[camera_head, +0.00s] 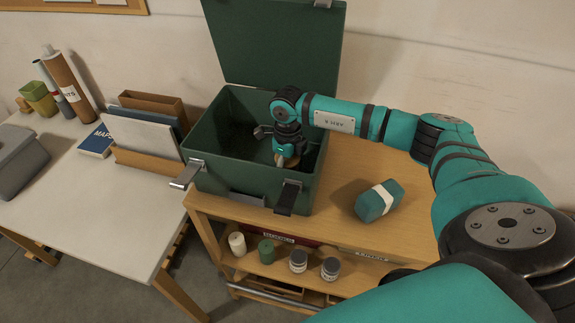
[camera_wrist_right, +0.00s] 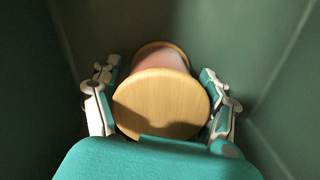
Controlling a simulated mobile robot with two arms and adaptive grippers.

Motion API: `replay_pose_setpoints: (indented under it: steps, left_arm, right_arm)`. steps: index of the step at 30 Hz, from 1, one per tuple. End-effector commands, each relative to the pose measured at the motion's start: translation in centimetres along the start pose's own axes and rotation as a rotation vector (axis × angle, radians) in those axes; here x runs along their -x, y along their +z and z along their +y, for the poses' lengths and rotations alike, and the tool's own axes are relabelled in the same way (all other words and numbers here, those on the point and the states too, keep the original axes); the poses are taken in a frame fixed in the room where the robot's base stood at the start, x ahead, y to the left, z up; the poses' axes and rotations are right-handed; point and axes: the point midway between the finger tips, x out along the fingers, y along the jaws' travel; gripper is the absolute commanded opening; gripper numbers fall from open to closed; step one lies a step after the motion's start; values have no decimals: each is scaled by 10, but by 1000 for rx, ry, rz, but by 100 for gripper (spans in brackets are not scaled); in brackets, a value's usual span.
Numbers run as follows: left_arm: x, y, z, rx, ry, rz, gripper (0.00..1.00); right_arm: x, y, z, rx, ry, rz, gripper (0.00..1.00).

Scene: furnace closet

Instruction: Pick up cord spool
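The cord spool (camera_wrist_right: 160,103) has round pale wooden end discs and a pinkish middle. It stands inside the open green box (camera_head: 240,180), near a corner of its walls. My right gripper (camera_wrist_right: 160,95) reaches down into the box, with one finger on each side of the spool. The fingers are spread, with small gaps at the tips, so they look open around it. In the head view the right gripper (camera_head: 285,155) hides most of the spool. My left gripper is not in view.
The box's lid (camera_head: 275,40) stands open at the back. A teal wrapped bundle (camera_head: 379,201) lies on the wooden bench (camera_head: 340,175) to the right. A white table (camera_head: 90,210) with books and rolls is at left.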

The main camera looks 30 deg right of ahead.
Motion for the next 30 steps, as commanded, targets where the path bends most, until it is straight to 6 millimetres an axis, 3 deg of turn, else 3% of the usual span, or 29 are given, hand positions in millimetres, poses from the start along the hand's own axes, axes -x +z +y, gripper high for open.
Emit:
replay_pose_setpoints:
  steps: [1,12,22,30]
  left_arm:
    - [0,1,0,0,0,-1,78]
    - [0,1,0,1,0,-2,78]
    - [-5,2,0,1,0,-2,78]
    - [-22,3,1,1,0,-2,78]
  right_arm:
    - [0,0,0,0,0,0,67]
    - [1,0,0,0,0,-1,20]
    - [11,2,-1,-1,-1,-5,20]
    - [63,2,-1,0,-2,-7,20]
